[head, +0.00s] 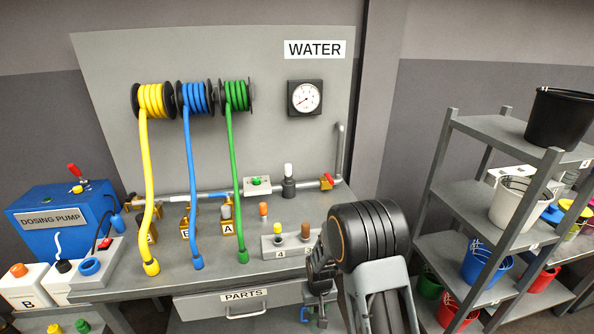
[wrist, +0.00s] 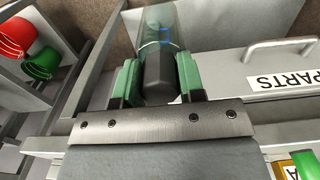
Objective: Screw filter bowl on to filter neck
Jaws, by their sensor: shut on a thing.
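In the wrist view, my gripper (wrist: 158,80) has its two green-padded fingers closed on either side of a dark grey part. A clear, bluish cylinder (wrist: 160,30) extends beyond that part. It looks like the filter bowl, with blue showing inside. In the head view, my gripper (head: 318,292) is in front of the bench by the drawer. The bowl is hard to make out there, with a bit of blue below the gripper. A dark fitting with a white top (head: 289,186), apart from my gripper, stands on the pipe at the back of the bench and may be the filter neck.
Yellow, blue and green hoses (head: 236,150) hang from reels onto the bench (head: 205,280). A grey block with plugs (head: 285,248) sits near my arm. The PARTS drawer (head: 240,305) is below. A shelf with buckets (head: 500,140) stands at right.

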